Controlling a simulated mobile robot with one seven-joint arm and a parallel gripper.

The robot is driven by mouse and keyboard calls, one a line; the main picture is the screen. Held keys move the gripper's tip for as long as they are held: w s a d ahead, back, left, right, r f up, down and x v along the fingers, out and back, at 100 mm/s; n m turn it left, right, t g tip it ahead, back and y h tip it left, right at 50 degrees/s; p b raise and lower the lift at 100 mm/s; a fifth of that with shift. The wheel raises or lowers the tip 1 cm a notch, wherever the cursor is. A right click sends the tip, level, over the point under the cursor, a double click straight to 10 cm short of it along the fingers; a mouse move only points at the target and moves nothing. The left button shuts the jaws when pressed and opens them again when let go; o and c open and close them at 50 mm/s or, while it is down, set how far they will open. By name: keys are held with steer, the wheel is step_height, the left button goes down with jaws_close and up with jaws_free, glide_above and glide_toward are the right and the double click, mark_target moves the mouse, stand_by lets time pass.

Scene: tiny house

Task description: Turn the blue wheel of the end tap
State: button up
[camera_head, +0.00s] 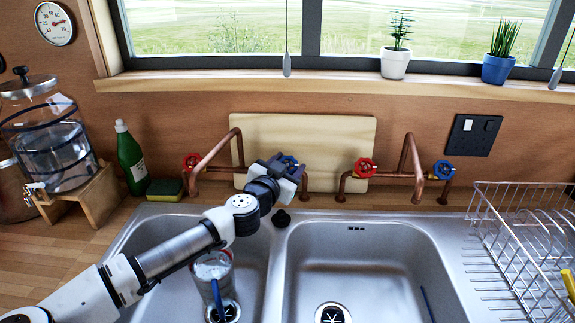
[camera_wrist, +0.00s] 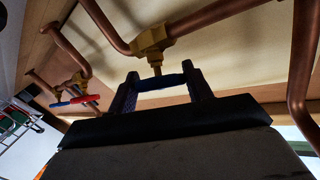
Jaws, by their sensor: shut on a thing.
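Two copper taps stand behind the sink, each with a red and a blue wheel. My gripper (camera_head: 287,166) is at the right side of the left tap (camera_head: 217,147), shut on that tap's blue wheel (camera_head: 291,160). In the wrist view, my two fingers (camera_wrist: 163,83) are on either side of this blue wheel (camera_wrist: 162,81), below a brass valve (camera_wrist: 152,40). My gripper hides most of the wheel in the head view. The left tap's red wheel (camera_head: 192,161) is clear. The right tap (camera_head: 405,158) has a red wheel (camera_head: 365,167) and a blue wheel (camera_head: 443,169), both untouched.
A wooden board (camera_head: 325,138) leans against the wall behind the taps. My arm crosses the left basin, where a glass (camera_head: 213,268) stands. A green bottle (camera_head: 130,157) and sponge (camera_head: 164,190) are at left. A dish rack (camera_head: 525,235) is at right. The right basin is largely clear.

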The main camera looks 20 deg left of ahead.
stand_by(0.3)
steer(key=o, duration=1)
steer(key=shift+s, duration=0.1)
steer(key=s+b, duration=0.1)
steer(key=s, duration=0.3)
steer(key=s+a+b, duration=0.1)
steer(key=s, duration=0.4)
steer(key=s+a+b, duration=0.1)
steer(key=s, duration=0.3)
steer(key=shift+s+a+r, duration=0.2)
steer(key=shift+a+r, duration=0.05)
steer(key=shift+r, duration=0.05)
